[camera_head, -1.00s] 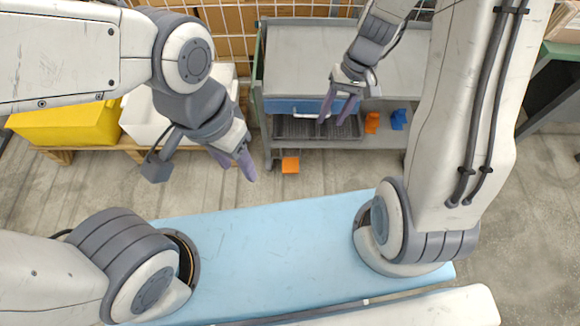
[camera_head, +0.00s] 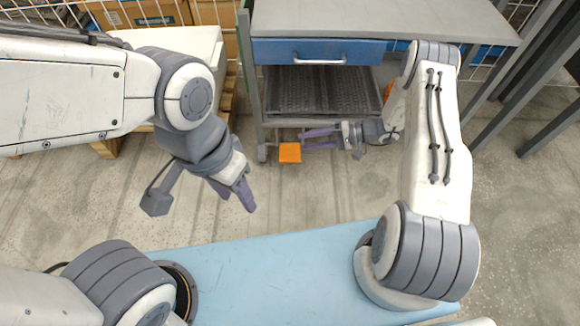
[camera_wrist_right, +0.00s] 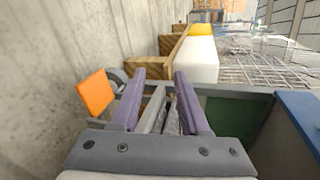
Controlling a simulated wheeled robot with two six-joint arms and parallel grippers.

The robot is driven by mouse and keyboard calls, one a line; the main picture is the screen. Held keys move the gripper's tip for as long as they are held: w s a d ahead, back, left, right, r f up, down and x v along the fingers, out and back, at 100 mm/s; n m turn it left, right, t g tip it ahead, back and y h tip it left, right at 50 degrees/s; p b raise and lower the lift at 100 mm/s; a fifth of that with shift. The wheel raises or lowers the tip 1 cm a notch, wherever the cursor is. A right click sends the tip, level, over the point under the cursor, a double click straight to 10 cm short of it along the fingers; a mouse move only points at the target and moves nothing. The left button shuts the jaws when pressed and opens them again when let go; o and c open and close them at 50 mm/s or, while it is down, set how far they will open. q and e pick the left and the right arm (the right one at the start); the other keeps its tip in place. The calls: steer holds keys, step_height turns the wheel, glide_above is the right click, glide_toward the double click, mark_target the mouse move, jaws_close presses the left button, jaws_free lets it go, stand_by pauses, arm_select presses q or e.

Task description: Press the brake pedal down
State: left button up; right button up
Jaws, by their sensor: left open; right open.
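The brake pedal appears to be the flat orange pad (camera_head: 290,153) low at the front left foot of the cart (camera_head: 380,25). It also shows in the right wrist view (camera_wrist_right: 97,93), next to a dark caster wheel (camera_wrist_right: 117,78). My right gripper (camera_head: 303,139) is open and empty, low in front of the cart. Its purple fingers point left and lie just beside the pad's upper right in the head view. In the right wrist view the pad lies left of both fingers, not between them. I see no clear contact. My left gripper (camera_head: 240,197) is open and empty above the floor.
The cart has a blue drawer (camera_head: 318,51) with a dark shelf (camera_head: 320,90) below. A white bin (camera_head: 185,45) on a wooden pallet stands left of it. A yellow bin (camera_wrist_right: 202,30) shows in the right wrist view. Floor is free between cart and my light-blue base.

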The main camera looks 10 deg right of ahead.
mark_target(290, 152)
steer(key=w+d+f+t+b, duration=0.1)
steer(key=f+t+b, duration=0.1)
steer(key=f, duration=0.3)
steer(key=d+f+m+t+b, duration=0.1)
steer(key=f+t+b, duration=0.1)
steer(key=f+b, duration=0.2)
steer(key=w+d+f+t+b, duration=0.1)
steer(key=d+f+t+b, duration=0.1)
steer(key=f, duration=0.6)
steer(key=shift+w+f+m+y+b, duration=0.2)
steer(key=shift+w+m+y+b, duration=0.15)
steer(key=shift+b, duration=0.4)
steer(key=shift+t, duration=0.4)
steer(key=b+x, duration=0.5)
steer(key=x, duration=0.4)
steer(key=shift+a+f, duration=0.1)
steer(key=shift+a, duration=0.15)
steer(key=shift+w+a, duration=0.3)
steer(key=shift+a, duration=0.15)
arm_select(q)
step_height(290, 152, down, 18)
steer(key=shift+r, duration=0.2)
arm_select(e)
jaws_close()
